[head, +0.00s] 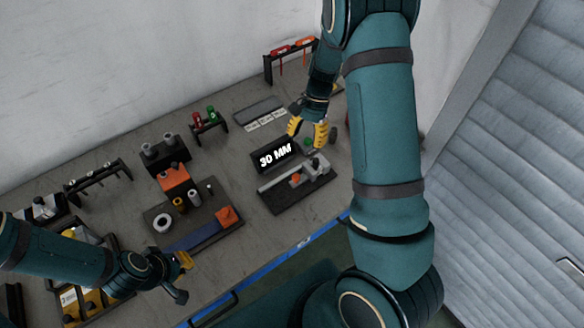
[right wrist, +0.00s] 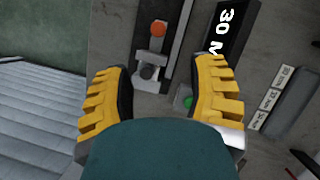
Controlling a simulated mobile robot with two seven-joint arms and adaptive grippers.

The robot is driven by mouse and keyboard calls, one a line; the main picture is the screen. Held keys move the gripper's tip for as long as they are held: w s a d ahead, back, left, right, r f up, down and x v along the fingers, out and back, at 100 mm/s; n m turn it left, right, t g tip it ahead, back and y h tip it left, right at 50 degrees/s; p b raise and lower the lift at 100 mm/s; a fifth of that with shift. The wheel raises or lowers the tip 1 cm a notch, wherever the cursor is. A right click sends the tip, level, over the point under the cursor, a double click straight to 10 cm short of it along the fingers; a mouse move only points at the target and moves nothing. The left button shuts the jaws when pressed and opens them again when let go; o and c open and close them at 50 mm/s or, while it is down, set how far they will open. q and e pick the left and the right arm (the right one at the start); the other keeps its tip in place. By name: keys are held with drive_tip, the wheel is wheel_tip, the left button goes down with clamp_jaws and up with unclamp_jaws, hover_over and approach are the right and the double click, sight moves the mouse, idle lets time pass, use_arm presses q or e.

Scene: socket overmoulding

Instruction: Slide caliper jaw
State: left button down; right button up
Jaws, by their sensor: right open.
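The caliper (head: 272,186) lies on a dark base plate (head: 293,200) near the table's front edge. Its grey jaw (head: 318,166) is at the right end, and an orange part (head: 295,179) sits on the beam. In the right wrist view the grey jaw (right wrist: 151,58) and the orange part (right wrist: 158,28) show beyond and between my fingertips. My right gripper (head: 309,132) is open and empty behind the jaw end; its spread fingers also show in the wrist view (right wrist: 163,68). My left gripper (head: 183,266) hangs at the front left, away from the caliper; its finger opening is unclear.
A black display (head: 275,156) reading "30 MM" stands behind the caliper. A green button (right wrist: 187,101) is beside my right finger. A parts tray (head: 205,235) lies to the left. Racks and a labelled strip (head: 266,123) are further back. My right arm hides the table's right end.

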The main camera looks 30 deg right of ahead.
sight(296, 176)
drive_tip(key=b+x, duration=0.1)
drive_tip(key=x, duration=1.2)
drive_tip(key=shift+s, duration=0.2)
